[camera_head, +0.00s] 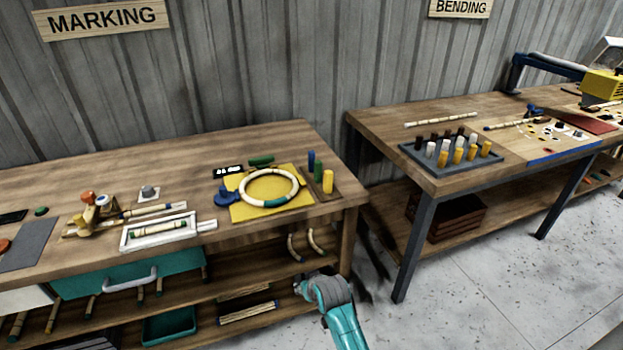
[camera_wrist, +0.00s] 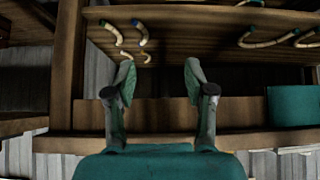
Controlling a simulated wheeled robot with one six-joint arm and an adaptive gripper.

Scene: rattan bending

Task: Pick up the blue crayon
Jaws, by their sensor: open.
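The blue crayon (camera_head: 311,161) looks like a short upright blue cylinder at the right end of the marking table. It stands in a small wooden holder (camera_head: 323,195), behind a green crayon (camera_head: 318,171) and a yellow crayon (camera_head: 328,181). My gripper (camera_wrist: 159,75) is open and empty in the wrist view, with its two fingers apart. In the head view my teal arm is low in front of the table's right end, below the tabletop and well away from the crayon. The blue crayon is not visible in the wrist view.
A cream ring (camera_head: 269,187) lies on a yellow sheet (camera_head: 240,211) left of the holder. A white tray (camera_head: 126,242) lies further left. The lower shelf holds curved rattan pieces (camera_head: 294,248). The bending table (camera_head: 470,182) stands to the right, across a floor gap.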

